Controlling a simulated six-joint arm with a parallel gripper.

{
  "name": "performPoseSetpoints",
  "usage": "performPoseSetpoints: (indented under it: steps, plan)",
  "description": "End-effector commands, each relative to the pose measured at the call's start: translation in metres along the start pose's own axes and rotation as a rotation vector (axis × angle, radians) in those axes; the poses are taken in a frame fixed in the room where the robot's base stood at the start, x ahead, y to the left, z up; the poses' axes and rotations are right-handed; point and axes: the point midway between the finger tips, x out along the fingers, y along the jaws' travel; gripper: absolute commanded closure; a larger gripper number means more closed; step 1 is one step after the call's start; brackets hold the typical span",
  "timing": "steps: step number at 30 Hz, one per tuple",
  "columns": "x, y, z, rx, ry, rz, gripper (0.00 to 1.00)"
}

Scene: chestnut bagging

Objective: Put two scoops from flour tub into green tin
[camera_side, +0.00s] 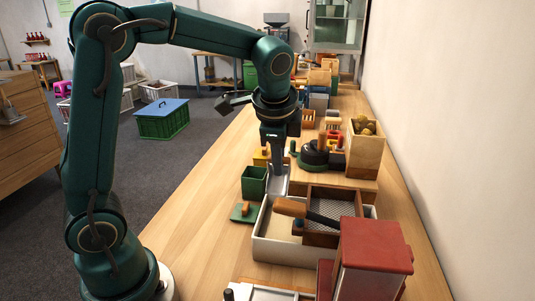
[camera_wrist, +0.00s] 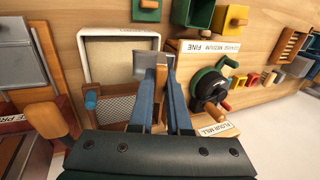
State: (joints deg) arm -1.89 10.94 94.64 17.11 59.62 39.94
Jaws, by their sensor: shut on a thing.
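My gripper (camera_side: 273,148) is shut on the wooden handle of a scoop; in the wrist view its blue fingers (camera_wrist: 162,105) clasp the handle. The scoop's grey metal pan (camera_side: 278,180) hangs below the gripper, behind the flour tub and right of the green tin. The pan (camera_wrist: 142,65) overlaps the tub's right part in the wrist view; its contents cannot be made out. The flour tub (camera_side: 266,251) is a white box with pale flour (camera_wrist: 112,58) inside. The green tin (camera_side: 254,182) stands open, and also shows in the wrist view (camera_wrist: 200,12).
A flour mill (camera_side: 314,155) stands behind right. A red-topped box (camera_side: 373,245) stands in front.

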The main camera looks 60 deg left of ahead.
Motion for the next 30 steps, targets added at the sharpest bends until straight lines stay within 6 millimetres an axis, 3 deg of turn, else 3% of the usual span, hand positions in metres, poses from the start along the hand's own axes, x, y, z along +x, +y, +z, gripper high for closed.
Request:
performPoseSetpoints:
  steps: [21, 30]
  plan:
    - [0.051, 0.034, 0.0, 0.004, 0.003, -0.142, 1.0]
    - [0.073, 0.04, 0.001, -0.008, -0.003, 0.025, 1.0]
